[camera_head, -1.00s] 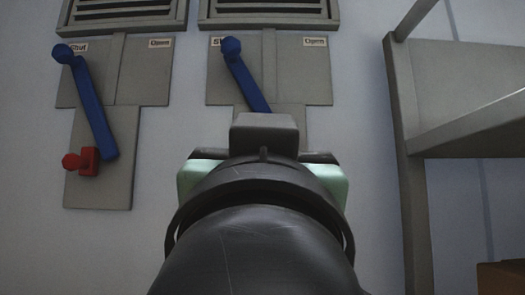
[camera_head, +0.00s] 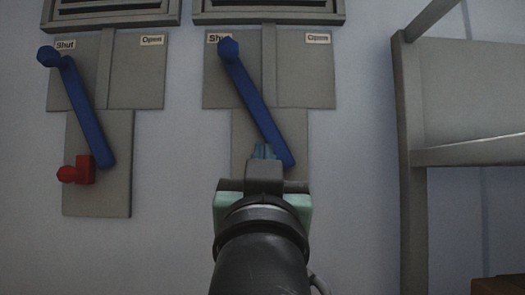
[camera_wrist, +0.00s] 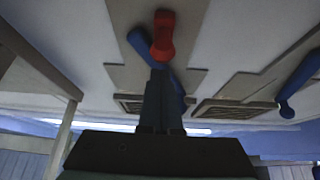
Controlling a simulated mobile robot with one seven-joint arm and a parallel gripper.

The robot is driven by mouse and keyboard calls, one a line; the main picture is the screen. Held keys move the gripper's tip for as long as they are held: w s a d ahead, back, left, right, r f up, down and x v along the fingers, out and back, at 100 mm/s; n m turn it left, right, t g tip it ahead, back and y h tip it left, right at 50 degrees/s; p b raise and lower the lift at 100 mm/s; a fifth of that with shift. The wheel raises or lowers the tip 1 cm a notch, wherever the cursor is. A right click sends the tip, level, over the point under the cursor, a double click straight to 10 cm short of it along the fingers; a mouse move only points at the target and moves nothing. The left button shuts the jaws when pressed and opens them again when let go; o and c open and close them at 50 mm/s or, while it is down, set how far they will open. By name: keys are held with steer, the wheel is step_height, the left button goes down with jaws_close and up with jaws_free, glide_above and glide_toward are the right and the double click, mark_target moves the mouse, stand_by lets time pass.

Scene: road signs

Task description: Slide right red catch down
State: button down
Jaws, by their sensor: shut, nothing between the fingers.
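The right panel (camera_head: 220,85) carries a blue lever (camera_head: 255,105) that slants from its knob under the "Shut" label down to the right. The right red catch is hidden behind my arm in the head view. In the wrist view, which looks upside down, the red catch (camera_wrist: 164,36) shows just beyond my fingertips, with the blue lever (camera_wrist: 140,45) beside it. My gripper (camera_head: 264,152) is shut and empty, in front of the lower part of the right panel. In the wrist view my gripper (camera_wrist: 158,75) points toward the catch; contact cannot be told.
A left panel (camera_head: 120,75) has its own blue lever (camera_head: 85,115) and red catch (camera_head: 77,171). Louvred vents (camera_head: 268,10) sit above the panels. A grey frame (camera_head: 412,150) stands at the right. Bare wall lies between the panels.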

steer(key=shift+f, duration=0.35)
steer(key=shift+f, duration=0.15)
step_height(320, 180, down, 5)
steer(key=b, duration=0.4)
steer(key=shift+w, duration=0.1)
